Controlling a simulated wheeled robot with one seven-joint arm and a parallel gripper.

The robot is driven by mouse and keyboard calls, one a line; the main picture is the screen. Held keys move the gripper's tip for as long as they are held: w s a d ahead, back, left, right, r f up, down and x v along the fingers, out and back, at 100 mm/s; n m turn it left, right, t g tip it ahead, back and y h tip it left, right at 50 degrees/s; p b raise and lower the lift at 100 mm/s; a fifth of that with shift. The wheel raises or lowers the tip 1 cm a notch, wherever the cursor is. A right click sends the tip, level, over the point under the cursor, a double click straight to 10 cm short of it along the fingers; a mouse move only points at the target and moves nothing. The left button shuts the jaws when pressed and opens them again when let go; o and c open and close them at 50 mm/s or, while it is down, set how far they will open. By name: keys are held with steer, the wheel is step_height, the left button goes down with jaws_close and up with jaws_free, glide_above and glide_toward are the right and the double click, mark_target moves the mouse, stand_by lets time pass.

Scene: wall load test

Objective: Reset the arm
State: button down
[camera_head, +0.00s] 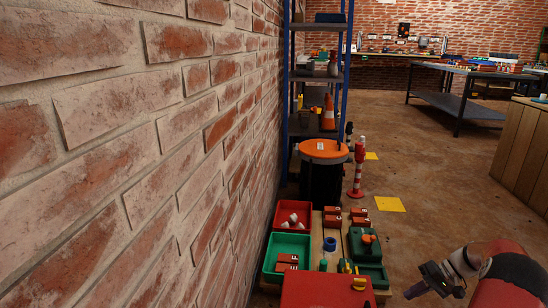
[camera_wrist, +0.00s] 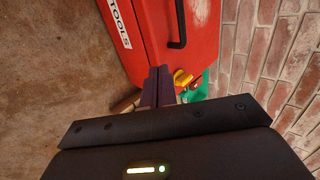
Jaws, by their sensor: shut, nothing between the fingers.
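My gripper (camera_head: 411,292) is at the lower right of the head view, held out over the floor to the right of the low pallet of bins. Part of my red and black arm shows behind it. In the wrist view my gripper (camera_wrist: 158,70) shows two dark fingers together, with nothing between them. Beyond the fingertips in that view is a red toolbox (camera_wrist: 150,30) with a white TOOLS label and a black handle. A red box (camera_head: 318,290) also shows at the bottom of the head view, left of my gripper.
A brick wall (camera_head: 130,120) fills the left. Beside it are a green bin (camera_head: 273,270), a red bin (camera_head: 278,217), a black barrel with an orange lid (camera_head: 325,150) and a blue shelf rack (camera_head: 287,80). A red-white post (camera_head: 358,170) stands beyond. Brown floor (camera_head: 430,170) is open at right.

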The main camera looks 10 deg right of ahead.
steer(key=s+a+r+n+h+p, duration=0.1)
steer(key=s+a+r+h+p, duration=0.15)
steer(key=a+r, duration=0.95)
steer(key=s+a+r+n+h+p, duration=0.1)
steer(key=s+a+r+h+p, duration=0.2)
steer(key=a+r, duration=0.85)
steer(key=s+a+r+t+h+p, duration=0.1)
steer(key=s+a+r, duration=0.3)
steer(key=s, duration=0.5)
steer(key=s+a+r+t+h+p, duration=0.2)
steer(key=s+a+r, duration=0.2)
steer(key=s, duration=0.5)
steer(key=shift+s+a+r+n+t, duration=0.3)
steer(key=shift+s+r+t, duration=0.1)
steer(key=shift+r, duration=0.5)
steer(key=c, duration=2.1)
jaws_free()
